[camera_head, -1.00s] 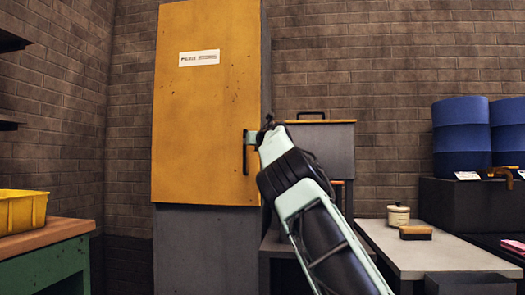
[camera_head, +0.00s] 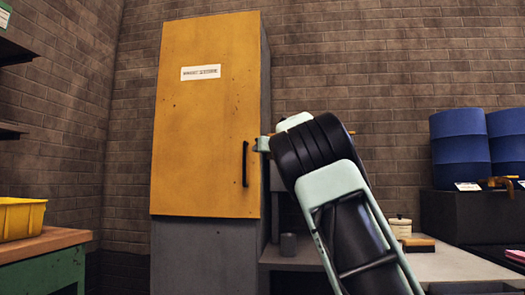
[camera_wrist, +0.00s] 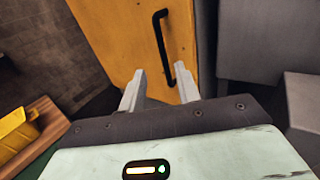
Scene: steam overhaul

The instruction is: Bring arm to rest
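My gripper (camera_wrist: 160,82) shows in the wrist view with its two pale fingers apart and nothing between them. The black bar handle (camera_wrist: 164,47) of the yellow cabinet door lies beyond the fingertips, apart from them. In the head view, my bent arm (camera_head: 335,200) rises from the lower right and hides most of the gripper. The tall yellow cabinet door (camera_head: 205,120) looks shut, with a white label near its top. Its handle (camera_head: 245,164) is just left of my wrist and clear of it.
Blue drums (camera_head: 459,148) stand on a dark block behind. A yellow bin (camera_head: 20,217) sits on a wooden-topped green bench at left. A grey cup (camera_head: 288,245) stands beside the cabinet.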

